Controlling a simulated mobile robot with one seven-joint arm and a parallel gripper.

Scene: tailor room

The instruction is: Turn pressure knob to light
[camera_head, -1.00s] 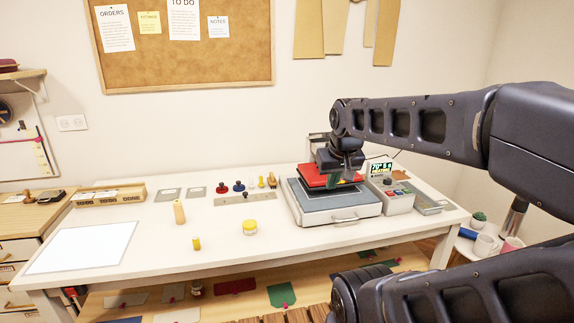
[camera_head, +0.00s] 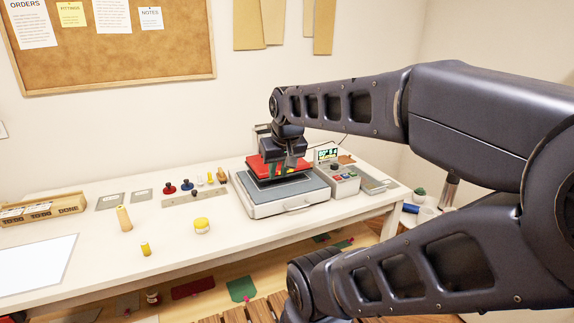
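The press (camera_head: 281,203) stands at the right end of the white table, with a grey-blue lower plate and a red upper part (camera_head: 259,166). Beside it on the right is a grey control box (camera_head: 345,184) with a small lit screen (camera_head: 328,154) and coloured buttons. A small dark knob-like part (camera_head: 336,168) shows on the box below the screen. I cannot tell which part is the pressure knob. My gripper (camera_head: 290,161) points down over the press, in front of the red part. It is small and dark here, so its fingers and any contact are unclear.
A white sheet (camera_head: 38,262) lies front left.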

